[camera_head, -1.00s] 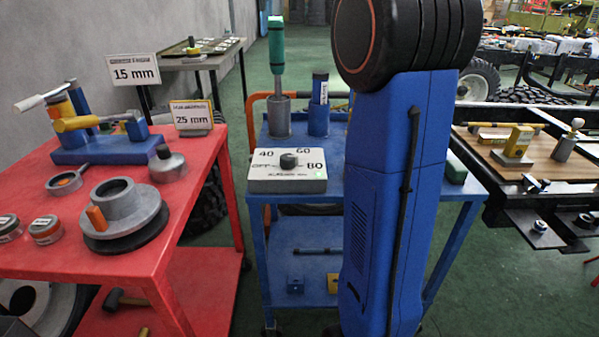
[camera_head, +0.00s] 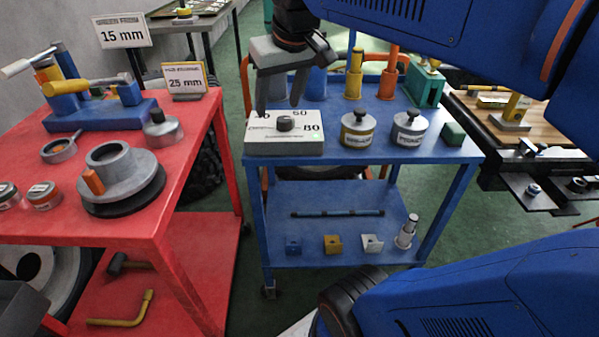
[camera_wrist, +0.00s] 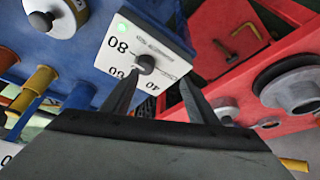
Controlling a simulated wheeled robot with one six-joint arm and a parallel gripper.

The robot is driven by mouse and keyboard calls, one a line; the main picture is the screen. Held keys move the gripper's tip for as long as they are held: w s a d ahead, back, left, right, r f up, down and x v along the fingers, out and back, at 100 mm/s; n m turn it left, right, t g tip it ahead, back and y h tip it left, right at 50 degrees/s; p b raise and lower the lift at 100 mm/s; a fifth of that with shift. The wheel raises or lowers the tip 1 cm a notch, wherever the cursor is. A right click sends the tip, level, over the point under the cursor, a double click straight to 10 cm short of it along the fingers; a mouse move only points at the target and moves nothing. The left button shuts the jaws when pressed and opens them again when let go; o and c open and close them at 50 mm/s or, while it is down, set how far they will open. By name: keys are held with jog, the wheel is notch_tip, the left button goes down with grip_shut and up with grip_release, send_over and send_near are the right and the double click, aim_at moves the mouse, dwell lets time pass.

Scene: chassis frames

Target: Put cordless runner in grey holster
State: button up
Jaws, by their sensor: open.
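My gripper (camera_head: 281,106) is open and empty, pointing down over the back left of the blue cart. Its fingers hang by the back edge of the white dial box (camera_head: 312,140). In the wrist view my gripper (camera_wrist: 160,80) has its two fingers apart, with the box's black knob (camera_wrist: 146,64) between them in the picture. The grey holster at the back left of the cart is hidden behind my gripper now; a second ago it showed with a green-handled tool standing in it. I cannot tell which thing is the cordless runner.
A green block (camera_head: 454,133) sits at the right edge. A red table (camera_head: 190,150) stands left. Small parts lie on the lower shelf (camera_head: 300,235).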

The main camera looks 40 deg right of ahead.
jog(key=s+a+f, duration=0.1)
jog(key=s+f, duration=0.4)
jog(key=f, duration=0.3)
jog(key=s+a+f+n, duration=0.1)
jog(key=s+f, duration=0.5)
jog(key=f, duration=0.3)
jog(key=shift+s+a, duration=0.25)
jog(key=shift+a, duration=0.15)
jog(key=shift+r, duration=0.15)
jog(key=shift+c, duration=0.3)
